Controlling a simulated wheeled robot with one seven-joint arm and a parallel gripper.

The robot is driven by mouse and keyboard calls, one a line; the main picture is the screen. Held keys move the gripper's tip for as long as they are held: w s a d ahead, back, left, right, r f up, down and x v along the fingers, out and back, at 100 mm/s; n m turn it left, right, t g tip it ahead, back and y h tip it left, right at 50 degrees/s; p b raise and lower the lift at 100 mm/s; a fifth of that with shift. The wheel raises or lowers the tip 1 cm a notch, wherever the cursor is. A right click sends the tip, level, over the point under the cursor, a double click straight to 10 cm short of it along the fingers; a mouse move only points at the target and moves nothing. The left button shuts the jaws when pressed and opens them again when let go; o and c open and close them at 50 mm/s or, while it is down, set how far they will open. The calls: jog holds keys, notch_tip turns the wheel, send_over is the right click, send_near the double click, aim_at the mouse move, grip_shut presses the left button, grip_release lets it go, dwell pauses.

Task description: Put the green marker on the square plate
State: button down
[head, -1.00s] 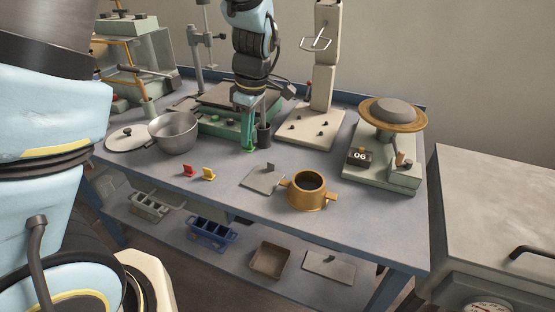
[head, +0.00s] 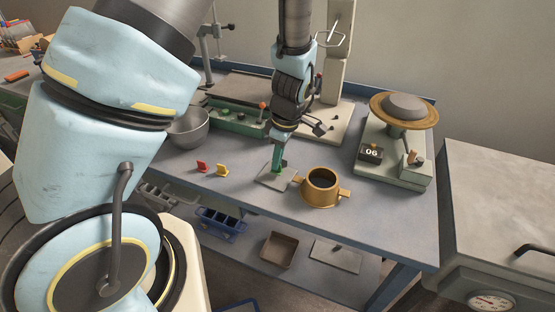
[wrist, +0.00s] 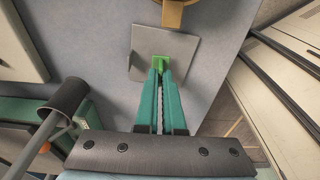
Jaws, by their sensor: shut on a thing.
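The square plate (head: 266,181) is a thin grey sheet lying flat on the bench, left of the brass pot. In the wrist view the plate (wrist: 181,46) lies straight beyond the fingertips. My gripper (head: 277,168) has teal fingers pointing down over the plate. In the wrist view the gripper (wrist: 160,72) is shut on the green marker (wrist: 160,63), a small bright green piece at the fingertips. The fingers hide part of the marker. I cannot tell whether it touches the plate or hangs just above it.
The brass pot (head: 322,188) with side handles stands close right of the plate. A red marker (head: 201,167) and a yellow marker (head: 221,171) stand to the left. A metal pot (head: 188,128) is behind them. A dark cup (wrist: 66,97) shows in the wrist view.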

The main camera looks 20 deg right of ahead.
jog(key=shift+f, duration=0.5)
jog(key=shift+f, duration=0.1)
jog(key=shift+f, duration=0.15)
jog(key=c, duration=1)
grip_release()
